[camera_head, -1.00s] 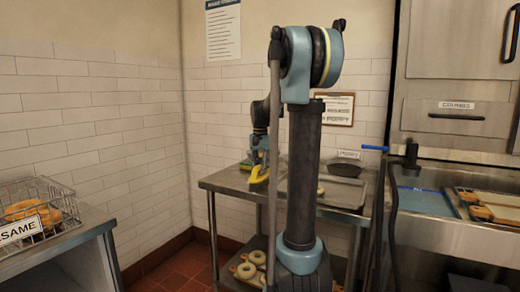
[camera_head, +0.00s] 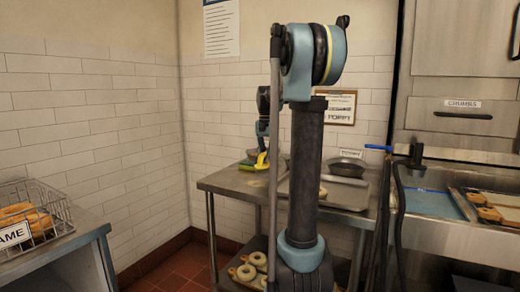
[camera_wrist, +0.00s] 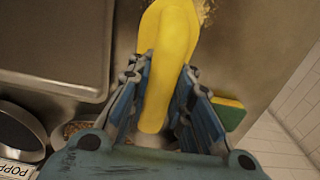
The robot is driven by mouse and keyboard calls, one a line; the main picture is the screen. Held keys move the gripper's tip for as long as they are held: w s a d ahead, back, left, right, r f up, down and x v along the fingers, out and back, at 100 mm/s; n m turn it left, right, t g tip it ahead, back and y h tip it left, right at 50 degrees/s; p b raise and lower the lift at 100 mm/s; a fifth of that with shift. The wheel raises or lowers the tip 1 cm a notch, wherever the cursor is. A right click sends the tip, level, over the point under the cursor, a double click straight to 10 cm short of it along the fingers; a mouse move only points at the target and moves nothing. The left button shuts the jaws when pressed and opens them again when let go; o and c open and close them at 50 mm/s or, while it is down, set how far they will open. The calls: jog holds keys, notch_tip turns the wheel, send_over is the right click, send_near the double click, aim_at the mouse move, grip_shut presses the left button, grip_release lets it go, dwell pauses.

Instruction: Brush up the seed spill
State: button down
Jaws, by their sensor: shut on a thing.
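My gripper (camera_wrist: 165,105) is shut on the yellow brush (camera_wrist: 170,45), its fingers on either side of the handle. The brush's far end runs out of the top of the wrist view, so its bristles are hidden. A patch of tan seeds (camera_wrist: 206,10) lies on the steel table beside the brush, at the top edge. In the head view, my gripper (camera_head: 262,150) is over the left part of the steel table (camera_head: 228,182), with the brush (camera_head: 261,162) pointing down. I cannot tell whether the brush touches the table.
A green and yellow sponge (camera_wrist: 229,113) lies right of my gripper. A metal tray (camera_wrist: 55,45) takes up the left. A dark pan (camera_wrist: 18,130) and a poppy label (camera_wrist: 15,172) sit lower left. A wire basket (camera_head: 40,208) stands on the near left counter. Walls border the table's back.

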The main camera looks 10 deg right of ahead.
jog(key=shift+r, duration=1.9)
